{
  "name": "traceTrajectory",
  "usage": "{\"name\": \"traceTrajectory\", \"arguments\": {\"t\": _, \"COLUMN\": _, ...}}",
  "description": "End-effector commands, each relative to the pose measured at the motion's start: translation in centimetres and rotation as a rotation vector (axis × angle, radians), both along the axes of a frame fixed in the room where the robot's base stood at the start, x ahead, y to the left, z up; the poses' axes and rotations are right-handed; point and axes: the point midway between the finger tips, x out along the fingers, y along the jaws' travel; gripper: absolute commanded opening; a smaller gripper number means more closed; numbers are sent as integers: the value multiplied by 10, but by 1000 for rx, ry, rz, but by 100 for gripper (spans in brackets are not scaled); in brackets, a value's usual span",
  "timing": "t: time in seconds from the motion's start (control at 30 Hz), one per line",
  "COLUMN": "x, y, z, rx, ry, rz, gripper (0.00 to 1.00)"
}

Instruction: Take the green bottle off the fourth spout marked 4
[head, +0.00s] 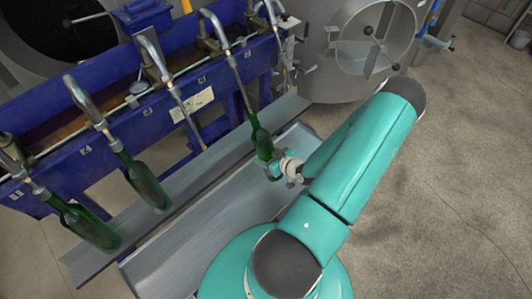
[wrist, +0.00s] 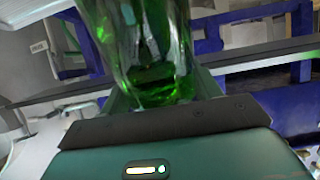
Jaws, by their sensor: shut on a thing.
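A green bottle (head: 260,140) hangs tilted below the fourth spout (head: 216,27) counted from the left. The spout's thin tube runs down to the bottle's mouth; I cannot tell whether its tip is still inside. The small number plates are too small to read. My gripper (head: 271,169) is shut on the lower part of this bottle, reaching in from the right. In the wrist view the green glass (wrist: 150,55) fills the top middle, close in front of the gripper's palm. The fingertips are mostly hidden by the bottle.
Two more green bottles (head: 88,226) (head: 147,183) hang on spouts at the left. The third spout's tube (head: 189,118) is bare. A blue filler frame (head: 90,158) and a grey tray (head: 190,232) lie along the row. A steel tank (head: 335,25) stands behind; open floor lies right.

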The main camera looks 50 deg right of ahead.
Motion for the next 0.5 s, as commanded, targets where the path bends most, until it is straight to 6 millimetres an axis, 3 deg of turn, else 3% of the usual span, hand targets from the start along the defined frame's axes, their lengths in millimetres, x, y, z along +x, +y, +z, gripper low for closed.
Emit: {"name": "traceTrajectory", "arguments": {"t": 0.5, "x": -9, "y": 1, "z": -20, "rx": -1, "ry": -5, "rz": 0, "gripper": 0}}
